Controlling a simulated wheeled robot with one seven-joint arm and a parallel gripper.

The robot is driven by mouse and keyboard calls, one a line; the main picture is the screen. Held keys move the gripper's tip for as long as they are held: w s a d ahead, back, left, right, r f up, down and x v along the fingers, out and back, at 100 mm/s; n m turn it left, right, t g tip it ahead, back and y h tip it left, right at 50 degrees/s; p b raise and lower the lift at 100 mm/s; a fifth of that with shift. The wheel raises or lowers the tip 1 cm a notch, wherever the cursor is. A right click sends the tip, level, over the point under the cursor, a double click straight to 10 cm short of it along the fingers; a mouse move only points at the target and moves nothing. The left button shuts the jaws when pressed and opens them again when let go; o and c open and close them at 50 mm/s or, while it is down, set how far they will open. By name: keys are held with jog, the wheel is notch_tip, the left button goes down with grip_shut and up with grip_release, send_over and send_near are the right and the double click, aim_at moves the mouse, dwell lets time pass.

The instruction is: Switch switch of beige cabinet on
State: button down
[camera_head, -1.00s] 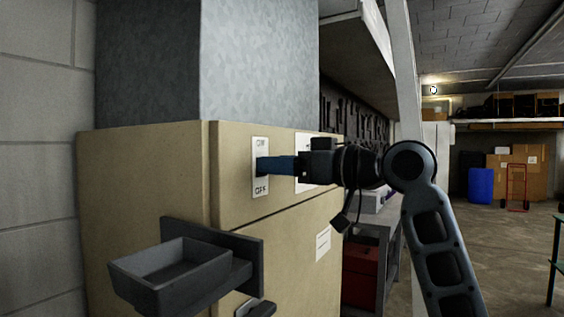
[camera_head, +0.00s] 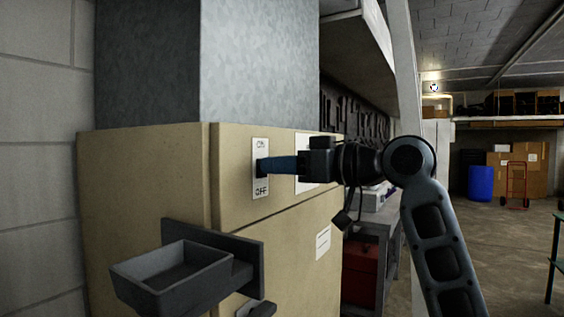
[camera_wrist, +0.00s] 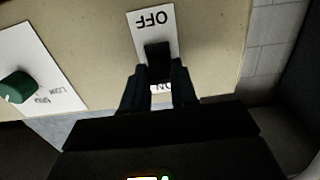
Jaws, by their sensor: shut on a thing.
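The beige cabinet (camera_head: 150,180) stands at the left in the head view, under a grey metal duct. Its switch plate (camera_head: 261,184) is white, with ON at the top and OFF at the bottom. In the wrist view the plate (camera_wrist: 146,31) appears upside down, with OFF uppermost. The black switch lever (camera_wrist: 157,52) sits between my fingertips. My gripper (camera_head: 266,166) reaches in from the right and is shut on this lever; it also shows in the wrist view (camera_wrist: 160,72). The fingers partly cover the ON label. I cannot tell the lever's exact tilt.
A dark grey tray (camera_head: 172,270) juts from the cabinet front below and left of the switch. In the wrist view a green knob (camera_wrist: 18,87) sits on a neighbouring white plate. A workbench and a red box (camera_head: 360,265) stand behind my arm. Open floor lies at right.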

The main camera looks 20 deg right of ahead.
jog(key=shift+r+g+h+p, duration=0.3)
jog(key=shift+g+h+p, duration=0.1)
jog(key=shift+g+p, duration=0.15)
jog(key=shift+f, duration=0.1)
jog(key=c, duration=0.9)
grip_release()
jog(key=shift+d, duration=0.1)
jog(key=b+v, duration=0.2)
jog(key=v, duration=0.5)
jog(key=shift+s+d, duration=0.1)
jog(key=shift+s, duration=0.2)
jog(key=shift+f, duration=0.1)
